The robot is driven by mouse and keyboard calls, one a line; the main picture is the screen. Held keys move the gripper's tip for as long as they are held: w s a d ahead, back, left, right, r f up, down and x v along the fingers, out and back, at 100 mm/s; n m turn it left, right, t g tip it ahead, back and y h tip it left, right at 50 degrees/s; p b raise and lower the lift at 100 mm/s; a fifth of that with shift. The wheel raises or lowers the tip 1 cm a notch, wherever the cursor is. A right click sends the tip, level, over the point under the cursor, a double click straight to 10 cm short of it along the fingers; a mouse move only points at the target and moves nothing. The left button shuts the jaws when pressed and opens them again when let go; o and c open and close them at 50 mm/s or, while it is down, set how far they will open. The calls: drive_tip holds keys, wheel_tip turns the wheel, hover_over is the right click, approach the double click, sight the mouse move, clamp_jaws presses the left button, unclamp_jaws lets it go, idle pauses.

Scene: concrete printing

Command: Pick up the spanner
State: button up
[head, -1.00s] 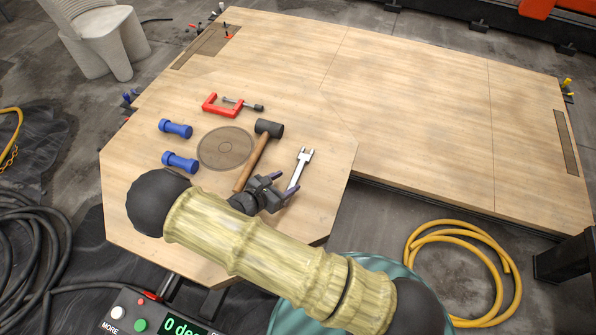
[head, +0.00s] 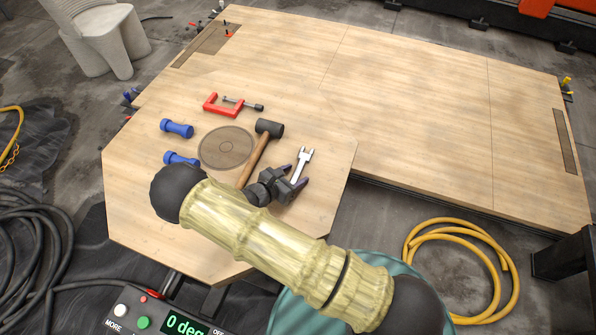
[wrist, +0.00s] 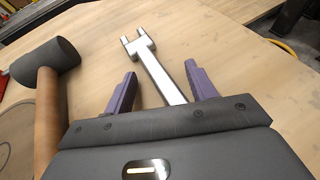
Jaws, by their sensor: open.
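The silver spanner (head: 303,163) lies on the wooden table, its forked end pointing away from me. In the wrist view the spanner (wrist: 157,68) runs between the two purple fingers of my gripper (wrist: 160,83), with its open fork beyond the fingertips. My gripper (head: 294,171) is open, with a finger on either side of the spanner's shaft and a gap to each. The near end of the spanner is hidden behind the gripper body. I cannot tell how high the fingers are above the table.
A mallet (head: 262,152) with a black head lies just left of the gripper. A red clamp (head: 212,105), two blue dumbbell-shaped pieces (head: 177,128) and a round inset disc (head: 226,147) are farther left. The table (head: 420,110) is clear to the right.

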sight(293, 177)
clamp_jaws()
drive_tip(key=shift+r, duration=0.15)
wheel_tip(293, 177, up, 10)
drive_tip(key=b, duration=0.1)
idle(0.6)
idle(0.5)
